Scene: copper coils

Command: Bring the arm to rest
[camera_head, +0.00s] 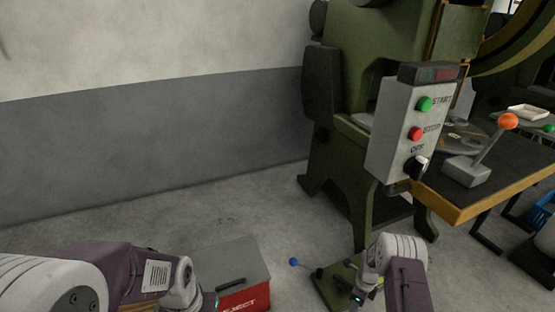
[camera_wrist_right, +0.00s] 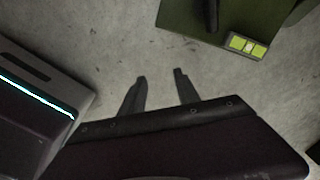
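My right arm (camera_head: 400,262) shows at the bottom of the head view, its wrist bent down over the floor. In the right wrist view my right gripper (camera_wrist_right: 160,77) has its two dark fingers apart with bare floor between them; it is open and empty. My left arm (camera_head: 130,272) reaches in from the lower left of the head view. Its wrist is beside the reject box, and the left fingers do not show.
A grey box with a red REJECT front (camera_head: 243,270) stands on the floor between my arms. A green pedestal base (camera_head: 335,285) is near my right wrist. A green press (camera_head: 345,130) with a control panel (camera_head: 410,125) and a table with an orange-knobbed lever (camera_head: 490,150) stand right.

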